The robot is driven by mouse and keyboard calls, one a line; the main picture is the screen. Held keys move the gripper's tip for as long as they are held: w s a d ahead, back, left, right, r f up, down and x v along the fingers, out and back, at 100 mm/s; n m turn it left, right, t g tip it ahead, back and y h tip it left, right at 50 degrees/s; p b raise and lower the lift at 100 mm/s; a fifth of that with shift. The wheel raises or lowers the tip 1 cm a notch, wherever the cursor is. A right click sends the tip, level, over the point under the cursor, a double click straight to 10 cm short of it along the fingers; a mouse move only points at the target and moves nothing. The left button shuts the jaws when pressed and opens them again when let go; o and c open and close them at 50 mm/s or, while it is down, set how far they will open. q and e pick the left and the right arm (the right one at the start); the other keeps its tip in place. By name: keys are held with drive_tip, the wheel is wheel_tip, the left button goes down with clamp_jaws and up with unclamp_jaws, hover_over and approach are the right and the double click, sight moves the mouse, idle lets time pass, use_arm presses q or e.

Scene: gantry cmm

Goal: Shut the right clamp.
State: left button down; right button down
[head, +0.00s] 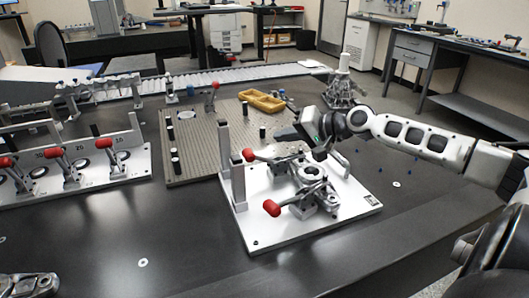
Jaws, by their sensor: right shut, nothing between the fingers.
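A white fixture plate (335,222) lies on the dark table in the head view, carrying a round ring part (312,173) near its middle. Two toggle clamps with red handles sit on it. The farther red handle (251,155) and the nearer red handle (271,208) both point to the left and lie low. I cannot tell for sure which is the right clamp or whether either arm presses on the ring part. My right gripper (287,133) is shut and empty, above the plate's far side, apart from the handles. My left gripper is not seen.
Two grey posts (238,182) stand at the plate's left edge. A perforated board (200,135) with a yellow tray (262,101) lies behind. Another white plate (100,172) with several red-handled clamps is at left. The table front is mostly clear.

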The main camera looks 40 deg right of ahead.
sight(259, 157)
use_arm(q)
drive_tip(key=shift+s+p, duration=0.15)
drive_tip(key=shift+p, duration=0.25)
use_arm(e)
drive_tip(key=w+a+f, duration=0.3)
drive_tip(key=a, duration=0.1)
drive_tip(key=shift+f, duration=0.2)
